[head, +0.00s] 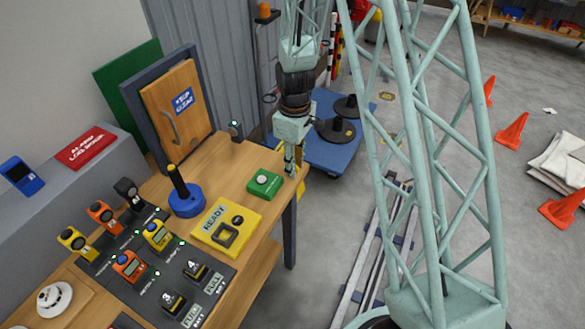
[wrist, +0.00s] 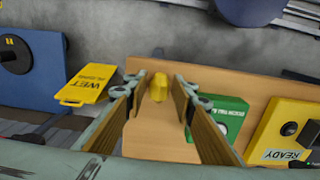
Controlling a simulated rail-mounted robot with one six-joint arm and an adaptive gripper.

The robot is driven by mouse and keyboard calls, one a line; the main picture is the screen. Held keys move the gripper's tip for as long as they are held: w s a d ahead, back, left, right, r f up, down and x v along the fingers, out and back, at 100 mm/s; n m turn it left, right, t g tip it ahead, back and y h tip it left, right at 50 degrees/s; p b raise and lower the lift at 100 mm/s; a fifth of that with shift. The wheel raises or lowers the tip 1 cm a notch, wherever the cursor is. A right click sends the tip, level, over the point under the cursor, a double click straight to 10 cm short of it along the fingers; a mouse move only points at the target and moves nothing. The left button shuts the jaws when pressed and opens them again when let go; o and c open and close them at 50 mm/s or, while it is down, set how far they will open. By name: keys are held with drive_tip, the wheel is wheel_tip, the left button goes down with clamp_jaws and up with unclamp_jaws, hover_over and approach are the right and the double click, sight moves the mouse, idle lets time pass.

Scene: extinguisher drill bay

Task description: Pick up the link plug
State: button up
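A small yellow piece, which looks like the link plug (wrist: 158,88), stands on the wooden bench near its end in the wrist view. My gripper (wrist: 157,82) is open, with one finger to each side of the plug in that view. I see no grip on it, and cannot tell how far the fingertips are above it. In the head view my gripper (head: 291,165) points down over the bench's right corner, beside the green box (head: 264,184), and I cannot make out the plug there.
A dark panel (head: 143,275) holds several handheld meters. A blue trolley (head: 330,150) with black discs stands behind the bench. A yellow wet-floor sign (wrist: 88,86) lies below.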

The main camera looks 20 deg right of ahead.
drive_tip(key=c, duration=0.5)
drive_tip(key=shift+r, duration=0.1)
drive_tip(key=shift+s+r, duration=0.1)
drive_tip(key=shift+r, duration=1.6)
drive_tip(key=s+d+r, duration=0.1)
drive_tip(key=s, duration=1.4)
drive_tip(key=shift+s+r+b, duration=0.2)
drive_tip(key=shift+s+b, duration=0.1)
drive_tip(key=shift+s, duration=0.1)
